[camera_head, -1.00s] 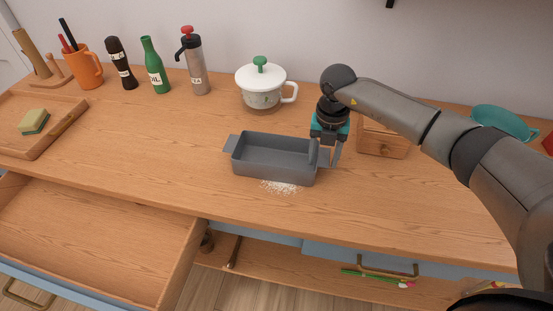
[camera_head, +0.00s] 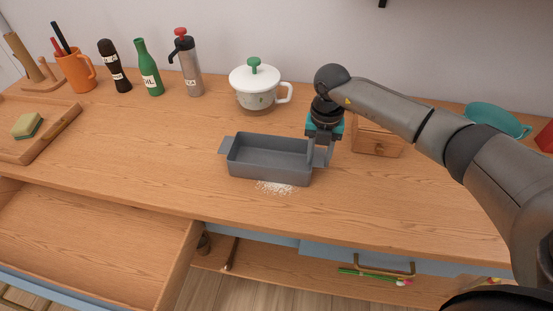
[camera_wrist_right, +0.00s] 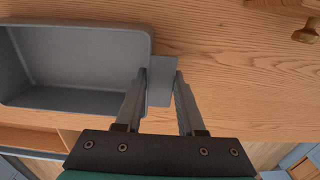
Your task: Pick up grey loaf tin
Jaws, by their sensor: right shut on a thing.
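The grey loaf tin (camera_head: 262,170) stands upright on the wooden counter, with a flat tab at each end. My right gripper (camera_head: 319,157) is at the tin's right end, pointing down. In the right wrist view, the gripper's fingers (camera_wrist_right: 160,75) are on either side of the tab of the tin (camera_wrist_right: 85,55), shut on it. The tin appears to rest on the counter. My left gripper is out of view.
White powder (camera_head: 276,188) lies in front of the tin. A lidded white pot (camera_head: 256,99) stands behind it, and a small wooden box (camera_head: 377,143) is right of the gripper. An open drawer (camera_head: 90,240) juts out at the front left.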

